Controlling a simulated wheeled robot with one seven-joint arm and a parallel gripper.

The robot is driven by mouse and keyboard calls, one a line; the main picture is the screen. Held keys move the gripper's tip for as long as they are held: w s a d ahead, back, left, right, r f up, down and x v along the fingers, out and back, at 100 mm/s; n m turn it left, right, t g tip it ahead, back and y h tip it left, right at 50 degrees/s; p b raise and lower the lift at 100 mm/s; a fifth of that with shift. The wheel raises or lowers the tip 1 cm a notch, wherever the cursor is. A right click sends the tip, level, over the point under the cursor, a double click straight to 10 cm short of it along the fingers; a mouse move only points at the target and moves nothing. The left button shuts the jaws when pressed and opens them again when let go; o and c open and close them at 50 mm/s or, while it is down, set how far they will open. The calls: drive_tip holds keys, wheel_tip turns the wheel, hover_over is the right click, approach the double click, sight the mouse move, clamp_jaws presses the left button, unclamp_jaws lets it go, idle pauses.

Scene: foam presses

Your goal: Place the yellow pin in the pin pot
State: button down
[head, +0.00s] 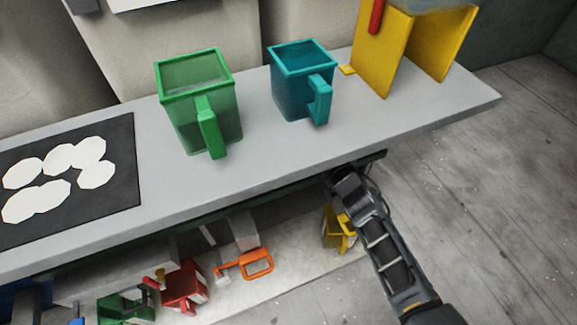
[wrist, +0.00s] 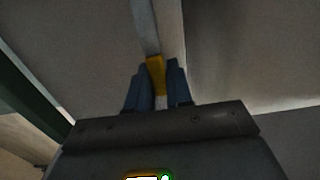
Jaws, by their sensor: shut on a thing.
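My gripper (wrist: 158,85) is shut on a small yellow piece, which I take to be the yellow pin (wrist: 155,72), between its two dark blue fingers in the wrist view. Only a short part of the pin shows. In the head view my gripper (head: 345,185) is at the front edge of the bench, low and near its underside, and the pin is hidden there. A green square pot with a handle (head: 200,105) and a teal one (head: 300,80) stand upright on the bench. I cannot tell which vessel is the pin pot.
The grey bench (head: 250,160) has a dark mat with white discs (head: 70,170) at left and a yellow stand (head: 383,50) at right. A lower shelf (head: 300,275) holds an orange handled thing (head: 258,263), a red box (head: 183,288) and a yellow container (head: 338,235). Floor at right is clear.

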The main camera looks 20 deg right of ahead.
drive_tip(key=w+a+f+b, duration=0.1)
drive_tip(key=b, duration=0.1)
drive_tip(key=w+a+f+b, duration=0.1)
drive_tip(key=a+f+b, duration=0.1)
drive_tip(key=b, duration=0.1)
drive_tip(key=w+a+f+b, duration=0.1)
drive_tip(key=a+b, duration=0.1)
drive_tip(key=shift+a+f, duration=0.2)
drive_tip(key=shift+a, duration=0.05)
drive_tip(key=b, duration=0.2)
drive_tip(key=w+a+b, duration=0.1)
drive_tip(key=b, duration=0.2)
drive_tip(key=shift+a+f, duration=0.3)
drive_tip(key=shift+f, duration=0.1)
wheel_tip(320, 180, down, 4)
drive_tip(key=b, duration=0.3)
drive_tip(key=shift+b, duration=0.35)
drive_tip(key=c, duration=1)
unclamp_jaws()
